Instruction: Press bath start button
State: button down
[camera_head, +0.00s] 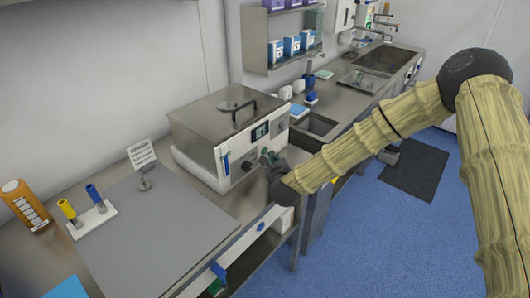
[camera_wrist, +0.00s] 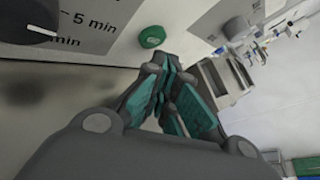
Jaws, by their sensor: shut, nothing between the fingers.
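The bath (camera_head: 205,122) is a steel box with a lidded top and a pale front panel, standing on the steel counter in the head view. A round green button (camera_wrist: 152,36) shows on its panel in the wrist view, with a dark knob (camera_wrist: 28,22) and printed minute marks to its left. My gripper (camera_head: 268,158) is at the front panel in the head view. In the wrist view my gripper (camera_wrist: 165,66) is shut and empty, its fingertips just below the green button. A small space shows between them and the button; contact cannot be made out. The gripper hides part of the panel in the head view.
A sign on a stand (camera_head: 142,157), a rack with blue and yellow-topped items (camera_head: 92,219) and an orange bottle (camera_head: 24,206) stand left of the bath. A sink (camera_head: 317,124) lies to the right. Shelves with boxes hang behind.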

jog(key=shift+w+a+f, duration=0.1)
jog(key=shift+a, duration=0.05)
jog(key=shift+w+a+b, duration=0.1)
jog(key=shift+a+b, duration=0.05)
jog(key=shift+b, duration=0.15)
jog(key=shift+w+a, duration=0.25)
jog(key=shift+a, duration=0.1)
dwell(0.8)
dwell(0.3)
jog(key=shift+s+d+b, duration=0.5)
jog(key=shift+d, duration=0.2)
jog(key=shift+s+d+b, duration=0.25)
jog(key=shift+s+d, duration=0.5)
jog(key=shift+d, duration=0.25)
jog(key=shift+s+d+b, duration=0.2)
jog(key=shift+s+d, duration=0.5)
jog(key=shift+d, duration=0.3)
